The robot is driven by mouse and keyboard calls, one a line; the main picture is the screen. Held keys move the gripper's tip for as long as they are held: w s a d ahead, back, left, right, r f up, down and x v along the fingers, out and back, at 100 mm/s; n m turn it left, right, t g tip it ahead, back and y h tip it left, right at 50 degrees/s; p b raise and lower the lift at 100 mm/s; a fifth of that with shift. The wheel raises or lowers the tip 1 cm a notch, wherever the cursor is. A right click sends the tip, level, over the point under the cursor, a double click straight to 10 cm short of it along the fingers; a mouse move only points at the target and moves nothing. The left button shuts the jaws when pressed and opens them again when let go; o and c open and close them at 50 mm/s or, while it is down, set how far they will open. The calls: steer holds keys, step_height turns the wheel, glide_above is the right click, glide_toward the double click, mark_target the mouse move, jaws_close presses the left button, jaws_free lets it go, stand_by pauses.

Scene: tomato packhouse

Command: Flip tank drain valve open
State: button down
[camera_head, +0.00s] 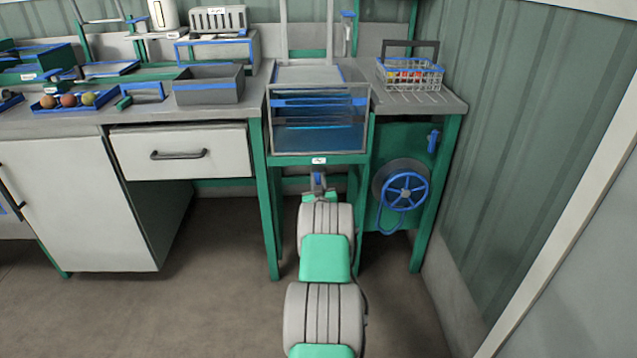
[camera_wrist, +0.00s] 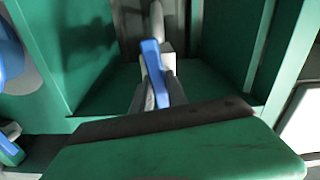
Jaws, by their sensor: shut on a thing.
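The clear-walled tank (camera_head: 318,142) with blue water stands in a green frame between two benches. Its drain valve is under the tank, with a small blue lever (camera_head: 318,178). In the wrist view the blue lever (camera_wrist: 157,68) slants from upper left to lower right, below a grey pipe (camera_wrist: 157,18). My gripper (camera_head: 319,192) is under the front of the tank, at the valve. In the wrist view my gripper (camera_wrist: 154,88) is shut on the lever, with grey finger parts beside it. The lever's lower end and part of the valve body are hidden.
Green frame legs (camera_head: 270,215) stand close on both sides of my arm. A blue handwheel (camera_head: 403,191) with a hanging loop is to the right. A drawer cabinet (camera_head: 180,152) stands to the left. A wire basket (camera_head: 410,74) is on the right bench. The floor in front is clear.

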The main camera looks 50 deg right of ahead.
steer(key=shift+f+m+b, duration=0.25)
steer(key=shift+m+b, duration=0.35)
steer(key=shift+b, duration=0.5)
steer(key=shift+r+m, duration=0.25)
steer(key=shift+m, duration=0.15)
steer(key=c, duration=1.3)
jaws_free()
steer(key=p+v, duration=0.2)
steer(key=v, duration=0.5)
steer(key=shift+s+a, duration=0.2)
steer(key=shift+s, duration=0.15)
